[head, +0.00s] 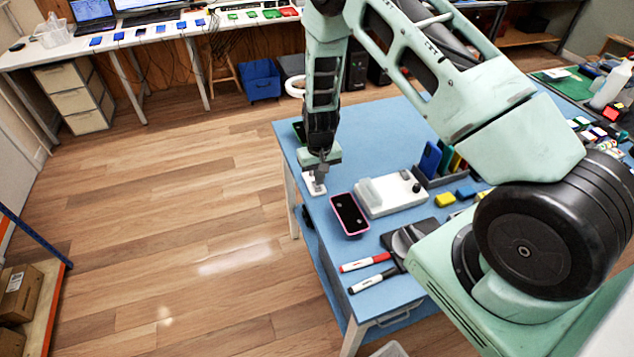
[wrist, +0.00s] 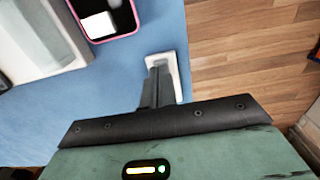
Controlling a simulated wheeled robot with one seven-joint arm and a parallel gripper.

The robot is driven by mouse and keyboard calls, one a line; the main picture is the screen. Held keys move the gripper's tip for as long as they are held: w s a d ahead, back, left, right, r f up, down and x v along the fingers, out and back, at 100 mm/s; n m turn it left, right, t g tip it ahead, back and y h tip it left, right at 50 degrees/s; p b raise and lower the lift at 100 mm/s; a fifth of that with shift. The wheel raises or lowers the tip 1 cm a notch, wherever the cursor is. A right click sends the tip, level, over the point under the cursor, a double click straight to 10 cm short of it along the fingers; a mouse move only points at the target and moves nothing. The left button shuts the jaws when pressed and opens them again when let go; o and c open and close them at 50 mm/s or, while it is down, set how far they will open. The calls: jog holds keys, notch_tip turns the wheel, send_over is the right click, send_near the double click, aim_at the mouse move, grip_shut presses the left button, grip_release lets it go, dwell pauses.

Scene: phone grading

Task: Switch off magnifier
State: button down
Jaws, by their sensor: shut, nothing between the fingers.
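A white ring, which looks like the magnifier's head (head: 295,86), shows beside my arm in the head view, partly hidden by it. A small white block (head: 312,186) lies at the left edge of the blue table; I cannot tell for sure whether it is the magnifier's base or switch. My gripper (head: 320,174) points down at this block, its fingers shut and empty. In the wrist view, the fingertips (wrist: 158,66) are over or against the white block (wrist: 181,75), which they partly cover. I cannot tell whether they touch it. No lit lamp shows.
On the blue table (head: 388,120), a pink-framed phone (head: 349,214) and a white device (head: 392,194) lie right of my gripper. Red and black markers (head: 365,263) lie at the near edge. A rack with coloured panels (head: 437,162) stands farther right.

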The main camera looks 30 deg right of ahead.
notch_tip(320, 180, up, 4)
jog(key=shift+r+p, duration=0.15)
jog(key=shift+p, duration=1)
